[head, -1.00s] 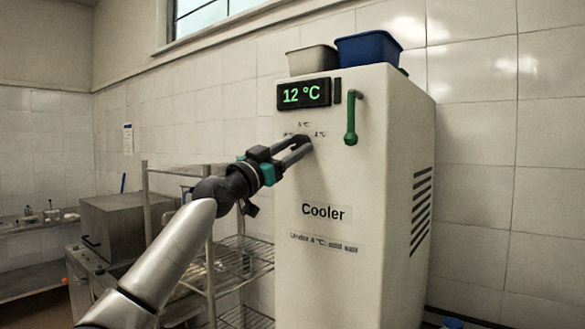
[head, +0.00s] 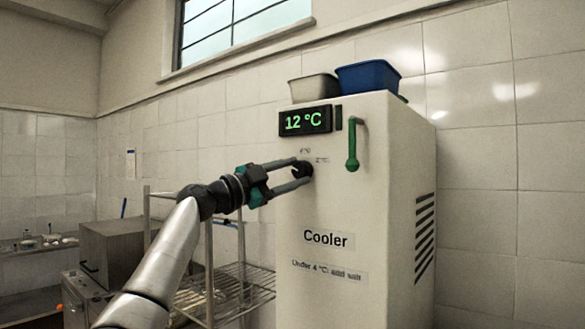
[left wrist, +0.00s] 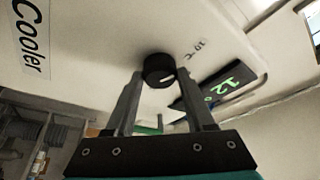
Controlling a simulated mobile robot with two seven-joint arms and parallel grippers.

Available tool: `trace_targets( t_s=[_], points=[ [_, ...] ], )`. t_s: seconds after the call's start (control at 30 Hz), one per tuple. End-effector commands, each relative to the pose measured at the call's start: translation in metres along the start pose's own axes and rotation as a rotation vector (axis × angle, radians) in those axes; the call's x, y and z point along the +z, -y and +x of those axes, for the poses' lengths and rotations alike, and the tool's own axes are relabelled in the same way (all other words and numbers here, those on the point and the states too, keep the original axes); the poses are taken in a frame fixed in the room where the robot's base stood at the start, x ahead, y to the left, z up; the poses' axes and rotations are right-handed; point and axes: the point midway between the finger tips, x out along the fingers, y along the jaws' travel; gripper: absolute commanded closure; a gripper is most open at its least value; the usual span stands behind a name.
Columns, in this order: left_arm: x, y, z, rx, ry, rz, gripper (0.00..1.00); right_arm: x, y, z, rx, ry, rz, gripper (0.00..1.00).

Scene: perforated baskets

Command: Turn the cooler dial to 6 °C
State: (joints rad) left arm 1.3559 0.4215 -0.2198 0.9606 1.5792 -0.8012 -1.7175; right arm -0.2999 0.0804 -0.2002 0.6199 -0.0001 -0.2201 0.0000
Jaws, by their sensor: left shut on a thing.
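The white cooler (head: 345,215) stands in the middle of the head view. Its display (head: 305,121) reads 12 °C in green. The black round dial (head: 303,170) is below the display, with small temperature marks around it that are hard to read. My left gripper (head: 301,169) reaches in from the left and is shut on the dial, which is partly hidden by the fingers. In the left wrist view the dial (left wrist: 158,70) sits between the two fingertips, with a pale pointer mark on its face. My right gripper is not in view.
A green handle (head: 353,148) sticks out right of the dial. A blue basket (head: 368,76) and a grey one (head: 313,87) stand on the cooler. A wire shelf rack (head: 210,255) stands left of the cooler, under my arm.

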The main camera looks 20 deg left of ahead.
Motion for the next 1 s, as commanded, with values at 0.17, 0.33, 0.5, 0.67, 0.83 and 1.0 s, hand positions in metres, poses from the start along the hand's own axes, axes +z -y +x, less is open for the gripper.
trace_targets(
  t_s=[0.17, 0.33, 0.5, 0.67, 0.83, 1.0],
  points=[
    [-0.0001, 0.0016, 0.0003, 0.027, 0.002, 0.067, 1.0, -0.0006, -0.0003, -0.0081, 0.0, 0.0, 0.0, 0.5],
    [0.0003, 0.0013, 0.0001, 0.04, 0.002, 0.1, 1.0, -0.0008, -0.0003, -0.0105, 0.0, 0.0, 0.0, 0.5],
    [0.0008, 0.0008, 0.0, 0.045, 0.002, 0.112, 1.0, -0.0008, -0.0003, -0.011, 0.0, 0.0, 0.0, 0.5],
    [0.001, 0.0007, -0.0001, 0.045, 0.003, 0.112, 1.0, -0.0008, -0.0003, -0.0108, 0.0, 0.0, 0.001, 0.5],
    [0.0011, 0.0007, -0.0001, 0.044, 0.003, 0.112, 0.42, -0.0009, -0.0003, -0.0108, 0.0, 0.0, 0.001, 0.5],
    [0.0009, 0.0008, -0.0001, 0.044, 0.003, 0.111, 0.23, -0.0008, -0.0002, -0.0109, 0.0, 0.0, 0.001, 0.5]
  ],
)
